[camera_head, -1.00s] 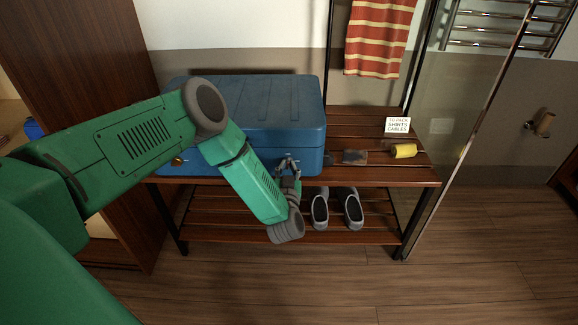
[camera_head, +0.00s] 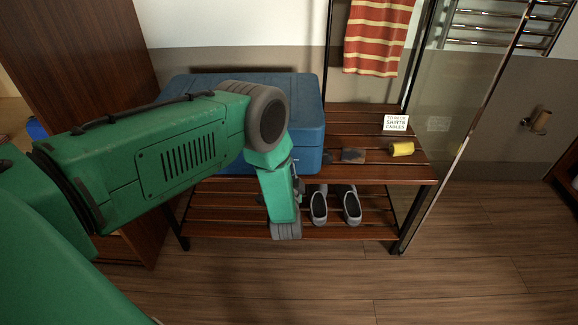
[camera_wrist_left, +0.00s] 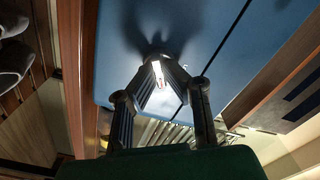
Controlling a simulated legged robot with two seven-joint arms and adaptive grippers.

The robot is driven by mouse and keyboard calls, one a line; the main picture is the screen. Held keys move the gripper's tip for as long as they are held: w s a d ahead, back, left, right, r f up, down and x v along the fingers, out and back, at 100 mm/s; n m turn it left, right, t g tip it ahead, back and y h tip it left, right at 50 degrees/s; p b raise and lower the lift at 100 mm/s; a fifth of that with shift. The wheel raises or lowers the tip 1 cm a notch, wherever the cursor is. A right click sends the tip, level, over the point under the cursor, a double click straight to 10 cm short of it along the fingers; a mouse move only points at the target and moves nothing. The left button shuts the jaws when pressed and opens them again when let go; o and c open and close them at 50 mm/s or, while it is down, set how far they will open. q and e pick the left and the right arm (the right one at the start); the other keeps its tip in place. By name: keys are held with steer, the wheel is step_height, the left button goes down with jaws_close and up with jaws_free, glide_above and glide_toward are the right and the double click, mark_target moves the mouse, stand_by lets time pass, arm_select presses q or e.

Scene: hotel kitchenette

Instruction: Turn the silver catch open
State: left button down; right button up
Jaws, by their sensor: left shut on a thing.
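The blue case (camera_head: 310,112) sits on the upper shelf of the slatted bench, its lid down. Its underside or front also fills much of the left wrist view (camera_wrist_left: 225,60). The silver catch (camera_wrist_left: 158,73) shows as a bright narrow piece against the blue face, between my left fingertips. My left gripper (camera_wrist_left: 162,78) is shut on the catch at the case's front. In the head view only a sliver of this gripper (camera_head: 298,184) shows, at the case's lower right front. My arm hides the catch and most of the front there. My right gripper is not in view.
A yellow roll (camera_head: 401,149), a dark flat item (camera_head: 353,155) and a white sign (camera_head: 395,123) are on the bench right of the case. Grey shoes (camera_head: 319,206) stand on the lower shelf. A glass panel (camera_head: 440,130) borders the right end.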

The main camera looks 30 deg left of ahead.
arm_select(q)
steer(key=shift+a+f+m+b, duration=0.15)
steer(key=shift+m+b, duration=0.25)
steer(key=shift+m, duration=1.2)
steer(key=shift+a+r+m+b, duration=0.1)
steer(key=shift+m+b, duration=0.25)
steer(key=shift+m, duration=1.25)
steer(key=c, duration=1.2)
jaws_free()
steer(key=shift+f, duration=0.1)
steer(key=shift+a, duration=0.1)
steer(key=shift+f, duration=0.1)
